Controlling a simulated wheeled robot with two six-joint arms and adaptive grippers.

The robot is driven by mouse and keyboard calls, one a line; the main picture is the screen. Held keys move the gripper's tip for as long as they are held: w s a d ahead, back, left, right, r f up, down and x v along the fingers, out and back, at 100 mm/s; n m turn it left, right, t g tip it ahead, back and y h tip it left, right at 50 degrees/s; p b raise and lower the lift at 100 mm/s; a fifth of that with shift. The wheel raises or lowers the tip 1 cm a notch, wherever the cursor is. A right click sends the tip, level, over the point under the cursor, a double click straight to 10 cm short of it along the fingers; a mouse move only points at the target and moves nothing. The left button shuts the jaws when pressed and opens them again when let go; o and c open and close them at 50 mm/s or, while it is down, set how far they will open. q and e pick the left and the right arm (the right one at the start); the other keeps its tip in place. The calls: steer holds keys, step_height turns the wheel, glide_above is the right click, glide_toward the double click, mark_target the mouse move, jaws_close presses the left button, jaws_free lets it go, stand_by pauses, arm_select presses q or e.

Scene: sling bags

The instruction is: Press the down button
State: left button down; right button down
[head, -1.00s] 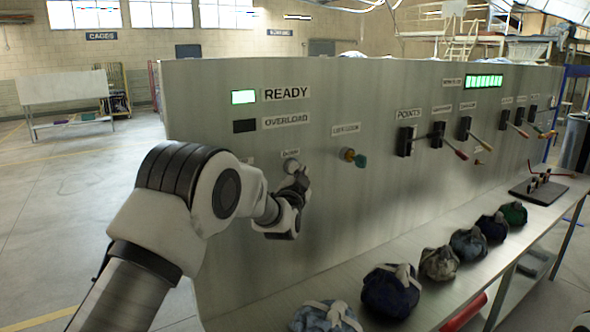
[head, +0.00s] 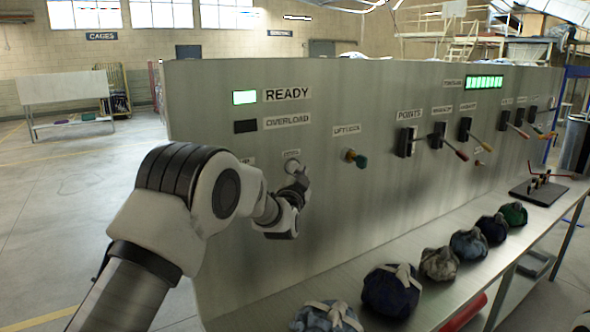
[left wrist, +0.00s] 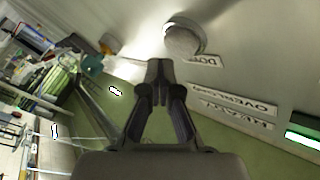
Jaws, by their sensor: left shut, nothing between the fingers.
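The down button (head: 291,166) is a round pale knob on the grey panel, under a small label. In the left wrist view the button (left wrist: 184,40) stands out from the panel beside a label whose visible letters begin "DO". My left gripper (head: 299,178) is at the panel, just below and right of the button in the head view. In the left wrist view its fingertips (left wrist: 159,68) are together and empty, and appear beside the button. I cannot tell whether they touch it. My right gripper is in neither view.
A lit green READY lamp (head: 244,97) and a dark OVERLOAD lamp (head: 245,126) sit above. Several tied bags lie on the bench (head: 262,312) below the panel.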

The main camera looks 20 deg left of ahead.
arm_select(q)
steer(key=shift+a, duration=0.1)
stand_by(0.3)
steer(key=shift+w+a, duration=0.25)
steer(key=shift+a, duration=0.05)
